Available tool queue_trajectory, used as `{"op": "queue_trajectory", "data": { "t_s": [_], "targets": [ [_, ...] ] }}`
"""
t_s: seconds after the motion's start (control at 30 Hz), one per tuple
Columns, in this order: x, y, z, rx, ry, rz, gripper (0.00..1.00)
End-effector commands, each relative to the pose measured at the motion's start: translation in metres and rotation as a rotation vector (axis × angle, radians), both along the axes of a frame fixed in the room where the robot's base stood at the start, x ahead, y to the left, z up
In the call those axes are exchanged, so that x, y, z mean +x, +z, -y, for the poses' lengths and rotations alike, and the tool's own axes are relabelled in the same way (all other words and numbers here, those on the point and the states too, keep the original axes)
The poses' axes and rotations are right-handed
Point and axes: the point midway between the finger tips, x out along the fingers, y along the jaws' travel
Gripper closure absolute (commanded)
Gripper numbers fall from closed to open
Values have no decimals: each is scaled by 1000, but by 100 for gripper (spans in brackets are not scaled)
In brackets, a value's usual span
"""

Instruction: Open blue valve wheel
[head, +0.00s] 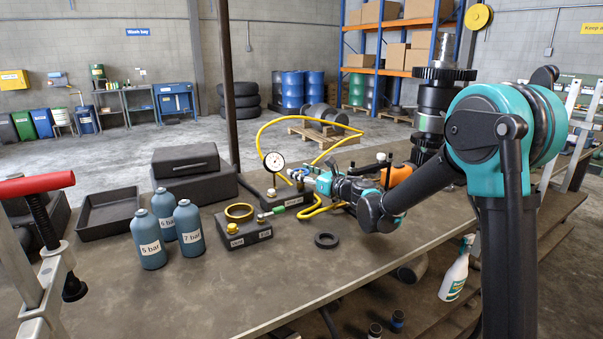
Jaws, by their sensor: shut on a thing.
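A small blue valve wheel (298,173) sits on the dark block (283,193) at the table's middle, beside a round white-faced gauge (274,162). Only part of the wheel shows. My gripper (305,179) reaches in from the right with its teal and black tip at the wheel. It appears shut on the blue valve wheel. The fingers cover much of the wheel, so its turned angle cannot be told. The gauge needle is too small to read.
A yellow hose (262,131) loops behind and beside my gripper. A nearer block (236,233) carries a brass ring. Blue bottles (152,243), an empty black tray (107,210) and a dark ring (327,240) stand on the table (225,295). The front of the table is clear.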

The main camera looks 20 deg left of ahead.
Motion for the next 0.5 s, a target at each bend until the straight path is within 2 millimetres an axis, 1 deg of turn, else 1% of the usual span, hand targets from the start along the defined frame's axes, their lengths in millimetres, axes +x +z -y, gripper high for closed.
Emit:
{"op": "queue_trajectory", "data": {
  "t_s": [0.37,0.4,0.5],
  "targets": [
    [0,0,0,0,3,0,75],
    [0,0,0,0,3,0,41],
    [0,0,0,0,3,0,29]
  ]
}}
